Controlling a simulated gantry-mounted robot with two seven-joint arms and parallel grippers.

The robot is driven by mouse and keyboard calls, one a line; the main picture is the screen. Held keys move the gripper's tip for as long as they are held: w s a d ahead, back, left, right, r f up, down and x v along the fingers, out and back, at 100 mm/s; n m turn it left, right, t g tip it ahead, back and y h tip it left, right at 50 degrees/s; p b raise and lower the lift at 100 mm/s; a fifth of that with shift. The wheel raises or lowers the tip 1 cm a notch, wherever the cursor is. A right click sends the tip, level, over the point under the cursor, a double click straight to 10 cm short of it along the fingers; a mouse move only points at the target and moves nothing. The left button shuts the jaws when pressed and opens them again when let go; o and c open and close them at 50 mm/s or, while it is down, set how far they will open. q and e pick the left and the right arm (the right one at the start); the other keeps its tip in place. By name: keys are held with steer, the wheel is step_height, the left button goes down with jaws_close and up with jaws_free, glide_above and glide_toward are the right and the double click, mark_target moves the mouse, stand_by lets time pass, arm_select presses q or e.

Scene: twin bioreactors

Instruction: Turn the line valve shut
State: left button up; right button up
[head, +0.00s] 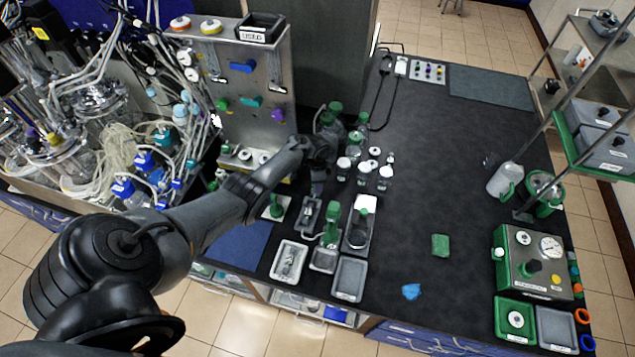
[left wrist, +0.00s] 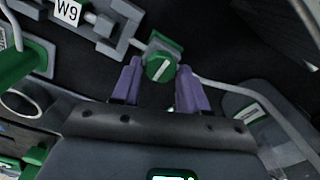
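The line valve shows in the left wrist view as a round green knob (left wrist: 160,66) with a white line slanting across its face. It sits on a grey fitting, with a pale tube running off to the right. My left gripper (left wrist: 159,74) has purple fingers, one on each side of the knob, with a gap visible between fingers and knob. It is open and holds nothing. In the head view the left gripper (head: 318,187) points down over the grey trays and hides the knob there. My right gripper is in neither view.
White-capped bottles (head: 364,170) stand right of the gripper, and a green-handled device (head: 330,225) stands in front. A steel panel (head: 262,85) rises behind. The mid-right dark bench (head: 450,160) is mostly clear.

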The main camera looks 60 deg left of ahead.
arm_select(q)
steer(key=shift+o, duration=1.1)
steer(key=shift+r, duration=0.1)
steer(key=shift+r+p, duration=0.3)
steer(key=shift+r, duration=0.05)
step_height(320, 180, up, 10)
steer(key=p, duration=0.3)
steer(key=shift+p, duration=0.3)
